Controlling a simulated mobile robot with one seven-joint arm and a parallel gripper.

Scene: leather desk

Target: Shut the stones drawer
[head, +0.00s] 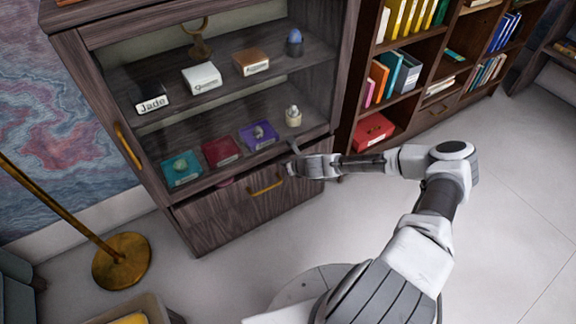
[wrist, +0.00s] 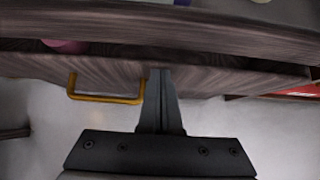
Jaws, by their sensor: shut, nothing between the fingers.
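The stones drawer (head: 225,212) is the dark wooden drawer at the bottom of the glass-fronted cabinet, with a brass handle (head: 265,185). It stands partly open, with a narrow gap above its front. A pink rounded thing shows inside, and it also shows in the wrist view (wrist: 65,46). In the wrist view the handle (wrist: 105,98) is left of my gripper (wrist: 161,75). My gripper is shut and empty, its fingertips at the upper part of the drawer front (wrist: 215,78), right of the handle. I cannot tell whether they touch the wood.
Boxes and small stones stand on the cabinet shelves (head: 185,115) above the drawer. A bookcase (head: 430,70) stands to the right. A brass lamp base (head: 121,261) is on the floor at left. The light floor (head: 510,220) at right is clear.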

